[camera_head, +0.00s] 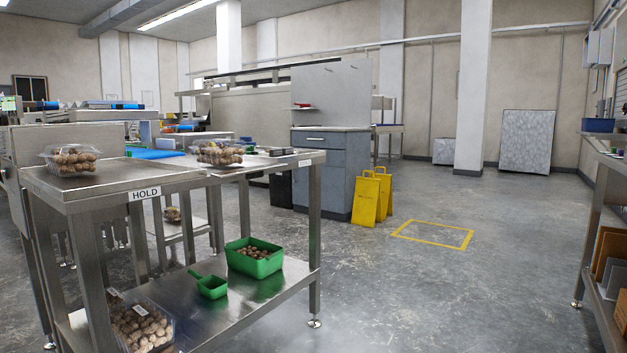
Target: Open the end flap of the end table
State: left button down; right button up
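A steel table (118,180) with a "HOLD" label (145,193) on its front edge stands at the near left. A second top section (276,164) with a small label joins or adjoins its right side. I cannot tell which part is the end flap or how it is set. A clear clamshell tray (70,159) of round brown items sits on the left section, and another clamshell (219,153) sits towards the back of the right section. Neither of my grippers is in view.
The lower shelf (222,312) holds a green bin (254,258), a green scoop (209,286) and a filled clamshell (141,325). Yellow floor signs (372,197) stand by a grey cabinet (331,172). A steel bench (598,200) is at right. The middle floor is clear.

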aim_at(251, 172)
jog(key=z, duration=0.25)
jog(key=i, duration=1)
jog(key=u, duration=0.75)
jog(key=i, duration=0.8)
jog(key=u, duration=0.75)
